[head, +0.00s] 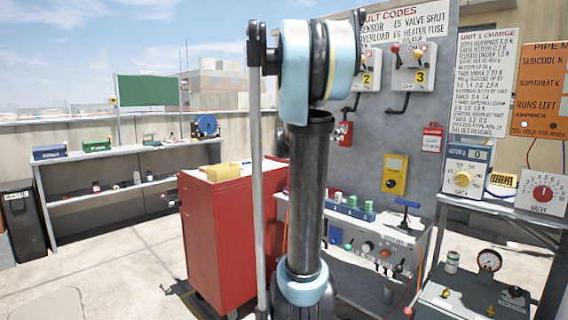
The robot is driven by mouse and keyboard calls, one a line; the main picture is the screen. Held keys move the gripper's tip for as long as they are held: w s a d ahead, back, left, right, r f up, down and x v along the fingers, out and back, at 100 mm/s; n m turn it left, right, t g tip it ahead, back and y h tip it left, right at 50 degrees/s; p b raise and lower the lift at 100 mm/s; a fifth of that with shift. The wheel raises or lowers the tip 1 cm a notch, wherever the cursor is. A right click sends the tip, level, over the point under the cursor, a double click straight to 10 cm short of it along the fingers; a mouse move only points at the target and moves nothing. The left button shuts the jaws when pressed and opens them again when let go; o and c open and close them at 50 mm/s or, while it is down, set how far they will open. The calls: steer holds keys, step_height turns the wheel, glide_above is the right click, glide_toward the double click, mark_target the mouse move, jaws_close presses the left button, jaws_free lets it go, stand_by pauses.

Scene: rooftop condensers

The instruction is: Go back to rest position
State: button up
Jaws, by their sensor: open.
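My arm stands upright in the middle of the head view, with a dark tube link and pale blue joints at its top and bottom. My gripper is not visible in this view, so I cannot see what is around its fingers. The arm hides part of the grey panel (440,105) and of the bench in front of it.
A red cabinet (222,240) stands close behind my arm on the left. A grey control bench (345,262) with knobs and levers is behind it on the right. A shelf table (120,165) lines the far-left wall, beside a dark bin (24,225). The left floor is largely clear.

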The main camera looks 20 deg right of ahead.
steer(key=s+a+f+m+g+y, duration=0.3)
steer(key=s+a+f+m+y, duration=0.5)
steer(key=s+a+f+m, duration=0.4)
steer(key=s+a+f+m+g+y, duration=0.3)
steer(key=s+a+f+m+y, duration=0.4)
steer(key=s+a+f, duration=1.1)
steer(key=s+f+m, duration=0.4)
steer(key=s+f, duration=0.1)
steer(key=shift+f+m+g+y, duration=0.3)
steer(key=shift+f+m+y, duration=0.05)
steer(key=shift+m+y, duration=0.05)
steer(key=shift+w+f, duration=0.2)
steer(key=shift+w, duration=0.25)
